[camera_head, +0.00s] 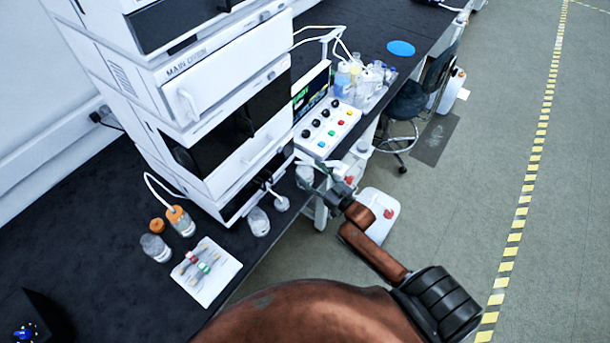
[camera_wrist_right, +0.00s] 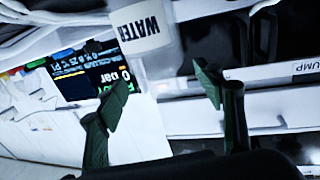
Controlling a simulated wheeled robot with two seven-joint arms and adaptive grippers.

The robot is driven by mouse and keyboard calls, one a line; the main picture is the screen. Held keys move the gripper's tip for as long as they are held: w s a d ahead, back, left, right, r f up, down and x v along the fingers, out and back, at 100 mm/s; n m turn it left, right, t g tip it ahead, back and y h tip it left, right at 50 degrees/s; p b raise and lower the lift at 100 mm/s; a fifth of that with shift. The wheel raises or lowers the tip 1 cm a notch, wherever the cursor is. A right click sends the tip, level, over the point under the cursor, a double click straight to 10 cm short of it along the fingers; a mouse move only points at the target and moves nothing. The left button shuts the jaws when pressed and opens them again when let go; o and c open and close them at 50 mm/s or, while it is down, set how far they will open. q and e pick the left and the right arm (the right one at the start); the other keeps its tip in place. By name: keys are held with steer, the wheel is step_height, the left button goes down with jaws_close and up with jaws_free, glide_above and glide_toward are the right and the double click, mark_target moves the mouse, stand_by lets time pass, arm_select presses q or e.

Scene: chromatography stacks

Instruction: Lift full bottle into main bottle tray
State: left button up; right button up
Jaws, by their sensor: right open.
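A bottle with a white label reading WATER (camera_wrist_right: 142,28) shows at the top of the right wrist view, ahead of my fingers. In the head view a clear bottle (camera_head: 304,175), likely the same one, is at the bench edge beside the instrument stack. My right gripper (camera_head: 318,177) is just right of it. In the wrist view my right gripper (camera_wrist_right: 161,92) is open, with nothing between its dark green fingertips. Whether a finger touches the bottle cannot be told. A tray with several bottles (camera_head: 372,98) stands behind the button panel; whether it is the main bottle tray is unclear. My left gripper is out of view.
The white instrument stack (camera_head: 215,80) rises left of my gripper. A button panel (camera_head: 327,128) and screen (camera_head: 310,93) stand close behind it. A stool (camera_head: 408,105) stands on the floor at right.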

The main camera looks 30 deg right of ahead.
steer(key=w, duration=0.3)
steer(key=shift+w+a, duration=0.2)
steer(key=shift+a, duration=0.15)
steer(key=shift+r, duration=0.1)
steer(key=shift+c, duration=0.2)
